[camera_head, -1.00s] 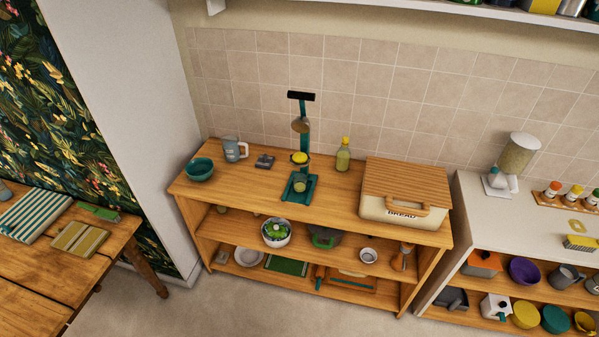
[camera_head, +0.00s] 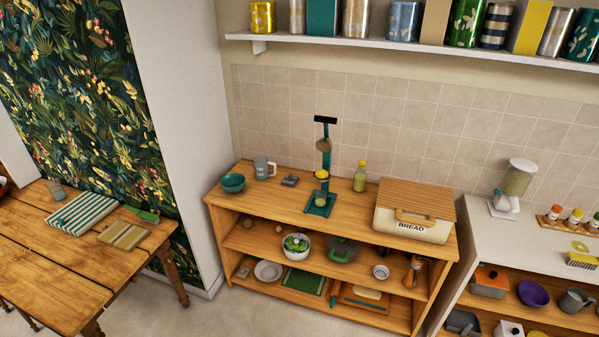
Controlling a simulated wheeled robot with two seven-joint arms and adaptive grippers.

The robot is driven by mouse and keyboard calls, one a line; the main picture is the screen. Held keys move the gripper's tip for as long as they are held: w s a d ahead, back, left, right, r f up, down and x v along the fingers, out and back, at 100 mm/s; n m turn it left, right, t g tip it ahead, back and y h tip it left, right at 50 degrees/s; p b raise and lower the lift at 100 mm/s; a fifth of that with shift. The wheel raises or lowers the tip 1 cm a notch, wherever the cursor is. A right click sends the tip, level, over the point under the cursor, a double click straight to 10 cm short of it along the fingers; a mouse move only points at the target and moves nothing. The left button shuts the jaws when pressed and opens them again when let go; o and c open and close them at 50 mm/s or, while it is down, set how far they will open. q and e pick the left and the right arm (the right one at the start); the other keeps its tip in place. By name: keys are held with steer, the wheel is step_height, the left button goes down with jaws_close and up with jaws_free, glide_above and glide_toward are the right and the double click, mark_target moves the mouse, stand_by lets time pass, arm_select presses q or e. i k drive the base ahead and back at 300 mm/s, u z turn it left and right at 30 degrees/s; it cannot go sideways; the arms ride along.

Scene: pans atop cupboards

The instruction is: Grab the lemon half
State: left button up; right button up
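A small yellow piece that looks like the lemon half (camera_head: 322,174) sits in the teal press (camera_head: 326,155), at mid-height on its stand. It is too small to make out its cut face. The press has a black top bar and stands on top of the wooden cupboard (camera_head: 285,208) against the tiled wall. Neither of my grippers shows in the head view.
A teal bowl (camera_head: 232,183), a mug (camera_head: 264,169) and a small grey item (camera_head: 290,180) stand left of the press. A yellow-capped bottle (camera_head: 360,176) and a bread box (camera_head: 414,212) stand right. A shelf (camera_head: 400,47) hangs above. Floor in front is partly clear.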

mark_target(321, 173)
steer(key=u, duration=0.7)
steer(key=i, duration=0.9)
steer(key=u, duration=0.75)
steer(key=i, duration=0.95)
steer(key=z, duration=0.1)
